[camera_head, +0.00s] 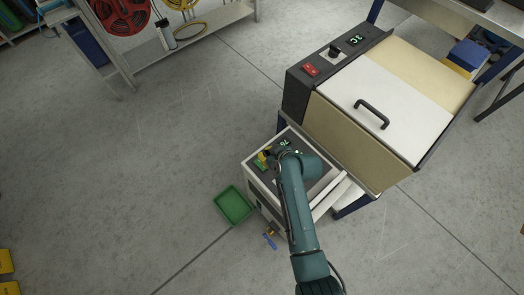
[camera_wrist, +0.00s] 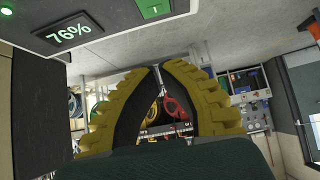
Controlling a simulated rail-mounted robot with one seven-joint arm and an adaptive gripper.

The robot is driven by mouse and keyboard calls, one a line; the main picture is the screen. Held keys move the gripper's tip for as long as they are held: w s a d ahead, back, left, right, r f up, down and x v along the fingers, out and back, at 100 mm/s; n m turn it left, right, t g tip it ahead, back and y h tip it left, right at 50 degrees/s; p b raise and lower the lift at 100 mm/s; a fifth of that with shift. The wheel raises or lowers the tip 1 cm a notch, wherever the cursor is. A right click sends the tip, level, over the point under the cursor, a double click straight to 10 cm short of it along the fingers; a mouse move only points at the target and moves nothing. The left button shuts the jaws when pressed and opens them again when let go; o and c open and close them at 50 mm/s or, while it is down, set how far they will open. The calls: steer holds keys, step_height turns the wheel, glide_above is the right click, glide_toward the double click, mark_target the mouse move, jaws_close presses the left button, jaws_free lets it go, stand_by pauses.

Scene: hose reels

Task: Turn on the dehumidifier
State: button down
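The dehumidifier (camera_head: 252,171) is a low pale cabinet with a dark top panel, left of and below the big chest in the head view. Its display shows 76% in the wrist view (camera_wrist: 73,33). A green switch (camera_wrist: 153,9) marked with a white line sits beside the display, with a small lit green light near it. My gripper (camera_head: 263,157) is over the panel, partly hidden by my arm. The tips appear apart from the switch.
A chest with a white lid (camera_head: 385,100), a black handle and a red switch (camera_head: 310,70) stands close at the upper right. A green tray (camera_head: 233,205) lies on the floor beside the dehumidifier. A shelf with a red hose reel (camera_head: 122,14) is at the upper left.

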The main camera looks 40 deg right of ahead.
steer(key=p+v, duration=0.1)
steer(key=v, duration=0.5)
steer(key=shift+w+r+p, duration=0.15)
steer(key=shift+w+p, duration=0.05)
steer(key=shift+p, duration=0.15)
steer(key=shift+a, duration=0.1)
steer(key=w+a+r+n+t+y+p, duration=0.1)
steer(key=w+a+r+n+t+y, duration=0.2)
steer(key=w+a+r, duration=1)
steer(key=a+r+n+t+h+p, duration=0.15)
steer(key=a+r, duration=0.25)
steer(key=r, duration=0.6)
steer(key=a+r+n+t+y, duration=0.1)
steer(key=a+r+t, duration=0.15)
steer(key=r, duration=0.75)
steer(key=s+a+r+m+t+h, duration=0.1)
steer(key=s+r+m+t, duration=0.15)
steer(key=s+r, duration=0.65)
steer(key=s+a+r+m+t+h, duration=0.15)
steer(key=s+r+t, duration=0.3)
steer(key=r, duration=0.95)
step_height(320, 180, up, 38)
steer(key=m+p, duration=0.1)
steer(key=p, duration=3.7)
steer(key=shift+s+d+f+g, duration=0.15)
steer(key=shift+d+f+g, duration=0.05)
steer(key=shift+d+g, duration=0.15)
